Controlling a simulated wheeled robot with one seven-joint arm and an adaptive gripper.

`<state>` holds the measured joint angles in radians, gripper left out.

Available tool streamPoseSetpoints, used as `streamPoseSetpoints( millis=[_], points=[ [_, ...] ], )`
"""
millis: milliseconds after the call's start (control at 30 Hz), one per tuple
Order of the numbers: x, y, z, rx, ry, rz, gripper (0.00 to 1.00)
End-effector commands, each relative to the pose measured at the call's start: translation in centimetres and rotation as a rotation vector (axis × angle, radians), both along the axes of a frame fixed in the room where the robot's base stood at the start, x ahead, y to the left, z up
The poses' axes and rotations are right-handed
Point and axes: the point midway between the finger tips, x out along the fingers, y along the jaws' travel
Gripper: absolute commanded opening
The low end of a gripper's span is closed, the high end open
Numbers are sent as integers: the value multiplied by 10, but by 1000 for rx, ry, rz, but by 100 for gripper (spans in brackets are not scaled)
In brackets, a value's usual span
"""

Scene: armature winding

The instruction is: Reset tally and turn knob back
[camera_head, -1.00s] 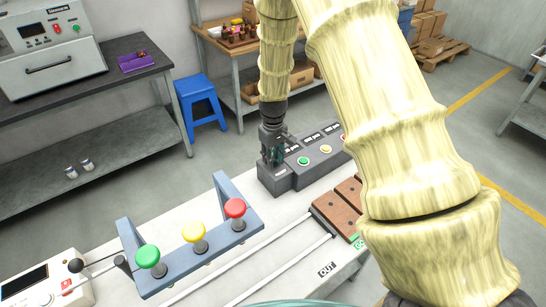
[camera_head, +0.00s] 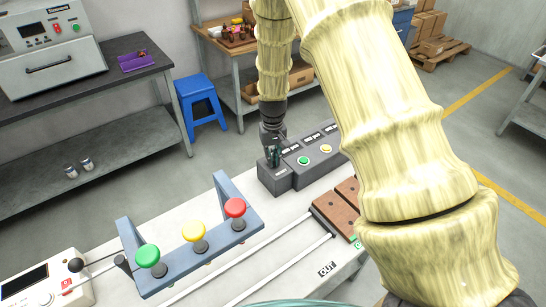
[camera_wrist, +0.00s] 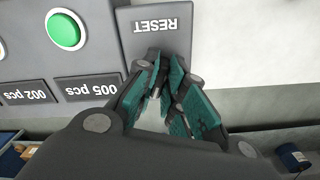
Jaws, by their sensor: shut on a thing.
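The grey tally box (camera_head: 318,170) stands on the white bench, with small count displays and coloured buttons on top. In the wrist view, its panel (camera_wrist: 100,60) shows upside-down: a RESET label (camera_wrist: 163,25), readouts of "005 pcs" (camera_wrist: 90,87) and "002 pcs" (camera_wrist: 28,95), and a green button (camera_wrist: 65,30). My gripper (camera_head: 272,158) points down at the box's left end; in the wrist view its fingertips (camera_wrist: 167,62) meet just beside the RESET label. They are shut on the reset knob, which the fingers hide.
A blue-grey rack (camera_head: 200,250) with green, yellow and red knobs stands at the front left of the bench. Brown blocks (camera_head: 335,215) and white rails lie to the right. A blue stool (camera_head: 200,103) stands behind. My arm blocks the box's right end.

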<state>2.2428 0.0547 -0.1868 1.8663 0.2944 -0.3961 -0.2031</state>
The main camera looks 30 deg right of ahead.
Motion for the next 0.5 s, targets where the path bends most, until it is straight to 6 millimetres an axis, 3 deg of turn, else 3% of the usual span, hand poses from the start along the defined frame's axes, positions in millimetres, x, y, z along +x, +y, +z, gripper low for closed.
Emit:
streamPoseSetpoints(
  millis=[500],
  points=[
    [2,1,1,-2,-1,-491,0]
  ],
)
